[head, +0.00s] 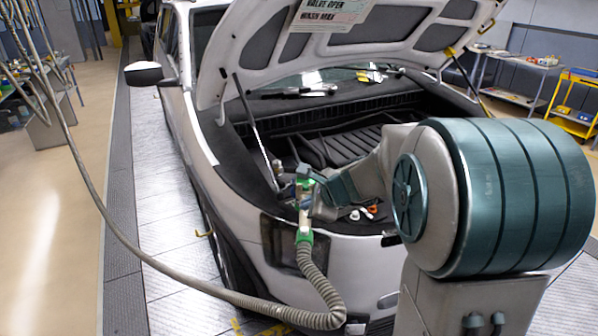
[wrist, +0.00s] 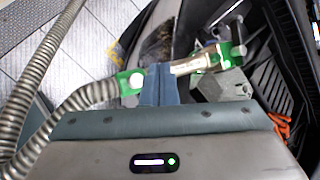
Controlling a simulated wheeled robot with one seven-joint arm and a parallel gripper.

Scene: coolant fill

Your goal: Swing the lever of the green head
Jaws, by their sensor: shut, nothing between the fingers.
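The green head (head: 304,190) stands at the front edge of the open engine bay, with a second green collar (head: 304,237) below it. In the wrist view the green head (wrist: 226,56) lies right of my fingers, joined by a metal pipe to the green collar (wrist: 131,82). A thin bar (wrist: 226,13), perhaps the lever, sticks up beyond the head. My gripper (wrist: 158,72) is shut and empty, its blue fingers over or beside the pipe; I cannot tell whether they touch it. In the head view my arm partly hides this area.
A ribbed grey hose (head: 318,277) hangs from the collar and loops left in front of the car. The raised hood (head: 345,55) is overhead. A white and an orange cap (head: 371,208) sit in the bay.

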